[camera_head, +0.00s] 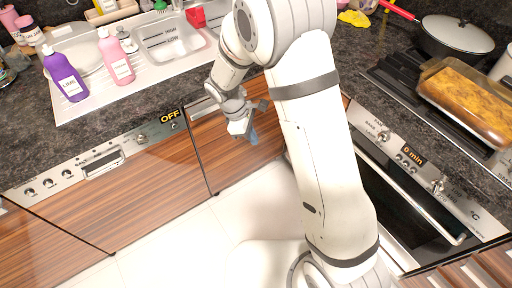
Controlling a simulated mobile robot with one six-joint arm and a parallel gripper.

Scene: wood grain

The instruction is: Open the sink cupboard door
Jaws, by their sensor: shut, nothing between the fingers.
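The sink cupboard door (217,147) is a striped brown wood front below the counter, between the dishwasher-like front and the oven. It looks closed, flush with the fronts beside it. A pale metal strip (203,108), perhaps its handle, shows at its upper left. My gripper (254,137) is in front of the door's upper part, right of that strip. Its fingers are shut with nothing between them. I cannot tell whether they touch the door. My arm hides the door's right side.
The sink (168,40) is set in the dark counter above, with a purple bottle (67,80) and a pink bottle (117,62) beside it. The oven (400,195) stands right of my arm. Pale floor (190,240) lies clear in front of the cupboards.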

